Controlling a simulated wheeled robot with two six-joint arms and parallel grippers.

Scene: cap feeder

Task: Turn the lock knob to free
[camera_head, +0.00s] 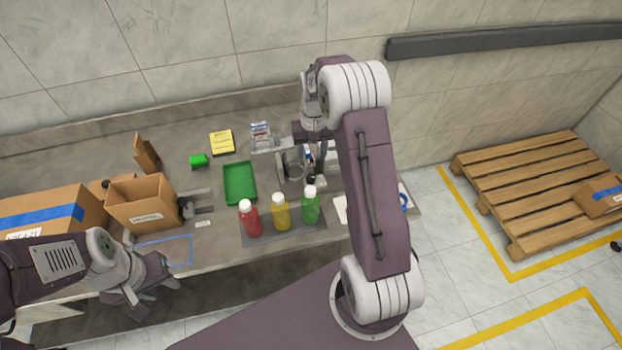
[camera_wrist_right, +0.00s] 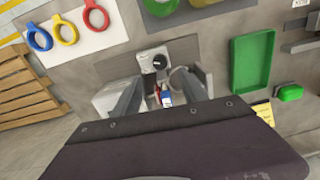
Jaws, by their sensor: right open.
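In the right wrist view the lock knob (camera_wrist_right: 159,61) appears as a small dark round knob on a light grey housing (camera_wrist_right: 153,60). My right gripper (camera_wrist_right: 160,88) is open, with one grey finger on each side of the view and the knob lying beyond them, apart from the fingers. Its setting cannot be read. In the head view my right arm hangs over the feeder (camera_head: 272,145) and largely hides the housing and knob. My left gripper (camera_head: 150,288) is at the table's front left edge, empty, its fingers apart.
Red (camera_head: 250,219), yellow (camera_head: 281,212) and green (camera_head: 310,206) bottles stand on a grey mat in front of the feeder. A green tray (camera_head: 239,182) lies left of it. An open cardboard box (camera_head: 142,205) stands further left. Coloured rings (camera_wrist_right: 66,28) lie on a white sheet.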

